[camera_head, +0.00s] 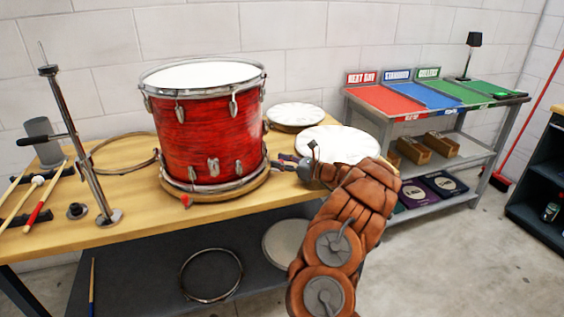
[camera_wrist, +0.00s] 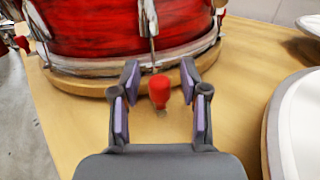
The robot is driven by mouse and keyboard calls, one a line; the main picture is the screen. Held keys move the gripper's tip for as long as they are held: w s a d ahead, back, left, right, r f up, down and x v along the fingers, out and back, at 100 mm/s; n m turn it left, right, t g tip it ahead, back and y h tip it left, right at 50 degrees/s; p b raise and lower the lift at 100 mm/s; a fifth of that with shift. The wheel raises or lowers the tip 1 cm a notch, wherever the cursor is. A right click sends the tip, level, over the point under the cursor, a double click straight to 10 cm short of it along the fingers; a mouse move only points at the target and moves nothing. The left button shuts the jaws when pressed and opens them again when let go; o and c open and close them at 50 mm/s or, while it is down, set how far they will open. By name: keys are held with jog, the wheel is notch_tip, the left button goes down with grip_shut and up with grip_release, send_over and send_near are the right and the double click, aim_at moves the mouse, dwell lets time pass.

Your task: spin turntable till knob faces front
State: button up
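A red drum (camera_head: 208,128) stands upright on a round wooden turntable (camera_head: 225,194) on the bench; both also show in the wrist view, with the turntable's edge (camera_wrist: 95,84) below the drum. A red knob (camera_wrist: 159,90) is between my gripper's fingers (camera_wrist: 159,72) in the wrist view, with gaps on both sides. My gripper (camera_head: 282,164) is open, low at the right side of the turntable. In the head view the knob there is hidden or too small to tell. A small red pointed piece (camera_head: 186,201) sits at the turntable's front; I cannot tell whether it is fixed to it.
White drumheads (camera_head: 338,145) lie right of the turntable, close to my arm. A metal post (camera_head: 86,145), a hoop (camera_head: 124,153) and sticks (camera_head: 46,202) are on the left. The bench front before the turntable is mostly clear. A shelf with coloured trays (camera_head: 380,98) stands right.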

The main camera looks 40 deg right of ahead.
jog(key=shift+s, duration=0.15)
jog(key=v, duration=1.1)
jog(key=shift+s+d, duration=0.2)
jog(key=shift+s, duration=0.1)
jog(key=shift+f, duration=0.1)
jog(key=shift+c, duration=0.2)
